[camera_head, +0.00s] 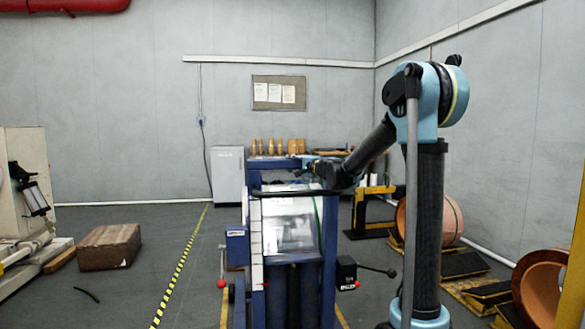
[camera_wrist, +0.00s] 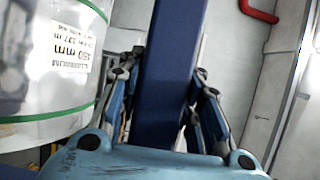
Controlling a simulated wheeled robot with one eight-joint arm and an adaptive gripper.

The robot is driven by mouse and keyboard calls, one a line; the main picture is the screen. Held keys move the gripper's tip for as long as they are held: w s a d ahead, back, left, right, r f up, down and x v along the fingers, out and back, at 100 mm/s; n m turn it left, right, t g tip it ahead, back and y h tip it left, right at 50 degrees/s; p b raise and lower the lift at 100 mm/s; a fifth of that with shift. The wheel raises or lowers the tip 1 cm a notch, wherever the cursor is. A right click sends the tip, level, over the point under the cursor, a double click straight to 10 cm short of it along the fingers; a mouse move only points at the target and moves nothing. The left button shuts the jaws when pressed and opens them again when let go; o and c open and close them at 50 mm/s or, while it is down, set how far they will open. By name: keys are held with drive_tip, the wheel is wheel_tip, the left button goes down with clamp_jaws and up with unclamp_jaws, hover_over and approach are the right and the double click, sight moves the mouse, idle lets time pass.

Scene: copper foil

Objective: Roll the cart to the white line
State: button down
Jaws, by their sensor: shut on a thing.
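The cart (camera_head: 254,185) has a blue frame and stands in the middle of the head view. It carries a shiny foil roll (camera_head: 290,228) with a green band. The roll (camera_wrist: 45,60) also shows at the left of the wrist view, with a white printed label. My gripper (camera_head: 313,167) reaches in from the right to the cart's upper part. In the wrist view its fingers lie on both sides of a blue bar (camera_wrist: 168,75) of the cart and are shut on it. I cannot make out a white line on the floor.
A yellow-and-black tape (camera_head: 182,265) runs along the floor left of the cart. A brown box (camera_head: 108,248) lies further left, beside a pale machine (camera_head: 25,180). A grey cabinet (camera_head: 228,175) stands behind. Copper coils (camera_head: 452,220) on stands are at the right.

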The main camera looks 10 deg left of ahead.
sight(295, 165)
drive_tip(key=shift+s+f, duration=0.15)
drive_tip(key=shift+s, duration=0.05)
drive_tip(key=shift+s+d, duration=0.2)
drive_tip(key=shift+s, duration=0.4)
drive_tip(key=shift+s+d, duration=0.2)
drive_tip(key=shift+s, duration=0.3)
drive_tip(key=shift+s+d, duration=0.15)
drive_tip(key=shift+s, duration=0.5)
